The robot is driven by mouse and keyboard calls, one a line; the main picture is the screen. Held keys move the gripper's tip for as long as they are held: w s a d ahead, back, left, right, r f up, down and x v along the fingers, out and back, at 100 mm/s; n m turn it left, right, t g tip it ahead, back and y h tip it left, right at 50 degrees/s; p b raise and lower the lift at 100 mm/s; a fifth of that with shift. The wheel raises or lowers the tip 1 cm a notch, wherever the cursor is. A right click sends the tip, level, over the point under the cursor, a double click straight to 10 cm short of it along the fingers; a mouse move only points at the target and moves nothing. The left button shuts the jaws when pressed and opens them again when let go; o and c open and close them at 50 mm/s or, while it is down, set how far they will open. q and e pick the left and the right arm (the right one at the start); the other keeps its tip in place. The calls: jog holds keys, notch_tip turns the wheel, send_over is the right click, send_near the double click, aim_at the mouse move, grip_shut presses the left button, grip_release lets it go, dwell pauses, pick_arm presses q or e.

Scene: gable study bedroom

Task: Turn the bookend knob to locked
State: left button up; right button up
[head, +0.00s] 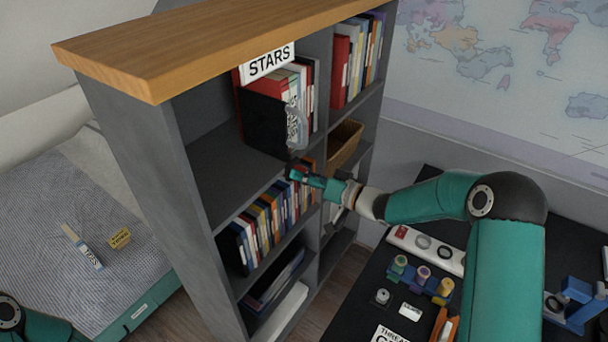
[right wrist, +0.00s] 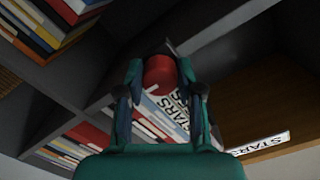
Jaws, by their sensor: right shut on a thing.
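The black bookend (head: 262,122) stands in the upper left compartment of the grey shelf, against a row of books. A label with dark letters is on its side, partly hidden by a curved grey piece. My right gripper (head: 299,174) reaches in from the right, low in front of the bookend. In the right wrist view, its fingers (right wrist: 160,88) are closed on either side of a red round knob (right wrist: 160,74). The knob is hidden in the head view, and I cannot tell its setting. Only part of my left arm shows at the lower left; its gripper is out of view.
A STARS sign (head: 267,63) hangs at the shelf's wooden top (head: 190,45). Books (head: 265,220) fill the compartment below, and a wicker basket (head: 344,143) sits to the right. A dark desk (head: 365,305) with several small items stands at right, a bed (head: 50,205) at left.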

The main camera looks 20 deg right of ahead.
jog(key=shift+d, duration=0.15)
jog(key=o, duration=1.2)
jog(key=shift+c, duration=0.2)
jog(key=v, duration=1.2)
jog(key=shift+f, duration=0.2)
